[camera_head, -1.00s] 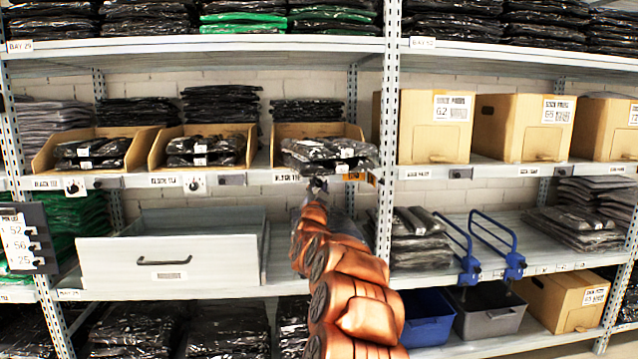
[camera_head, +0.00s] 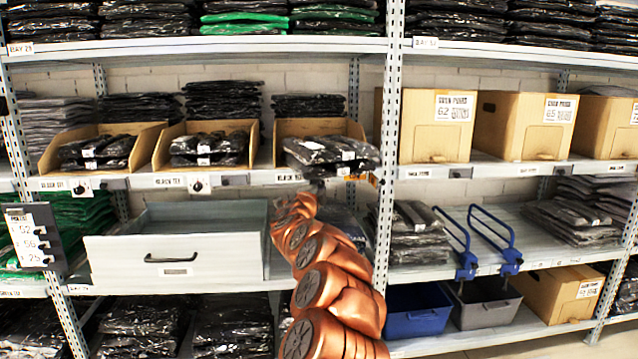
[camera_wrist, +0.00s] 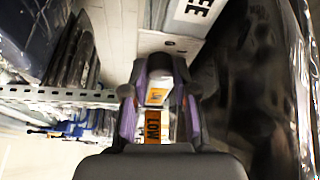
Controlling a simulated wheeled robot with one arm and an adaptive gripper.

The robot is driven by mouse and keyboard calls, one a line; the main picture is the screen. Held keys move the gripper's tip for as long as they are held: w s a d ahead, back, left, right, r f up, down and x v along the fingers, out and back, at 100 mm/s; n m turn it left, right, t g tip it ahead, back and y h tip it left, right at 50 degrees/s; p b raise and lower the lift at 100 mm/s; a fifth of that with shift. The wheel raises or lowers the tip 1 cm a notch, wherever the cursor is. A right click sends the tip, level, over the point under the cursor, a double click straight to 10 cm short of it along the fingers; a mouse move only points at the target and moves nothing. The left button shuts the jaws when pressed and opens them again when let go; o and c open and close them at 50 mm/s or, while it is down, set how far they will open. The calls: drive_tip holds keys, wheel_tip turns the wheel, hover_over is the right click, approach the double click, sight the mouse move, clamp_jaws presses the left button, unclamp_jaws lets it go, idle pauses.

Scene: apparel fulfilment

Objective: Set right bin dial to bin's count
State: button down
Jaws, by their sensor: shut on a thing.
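The right bin (camera_head: 322,129) is an open cardboard tray on the middle shelf. Several black bagged garments (camera_head: 330,152) lie in it and overhang its front. Its dial is on the shelf edge below; my arm and the garments hide it in the head view. In the wrist view, my gripper (camera_wrist: 160,110) has purple-padded fingers closed around a small pale piece with an orange mark (camera_wrist: 158,93), seemingly the dial. An orange LOW tag (camera_wrist: 153,126) shows between the fingers. The dial's setting cannot be read.
Two similar bins (camera_head: 104,143) (camera_head: 206,143) stand to the left, with white dial plates (camera_head: 81,187) (camera_head: 199,184) below. A grey drawer (camera_head: 176,258) juts out beneath. A pick list (camera_head: 33,237) hangs at far left. Dark bagging (camera_wrist: 262,80) lies close right in the wrist view.

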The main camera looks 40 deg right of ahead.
drive_tip(key=shift+d+m, duration=0.1)
drive_tip(key=shift+m, duration=0.3)
drive_tip(key=c, duration=0.9)
unclamp_jaws()
drive_tip(key=r+v, duration=0.1)
drive_tip(key=v, duration=1.1)
drive_tip(key=shift+f, duration=0.35)
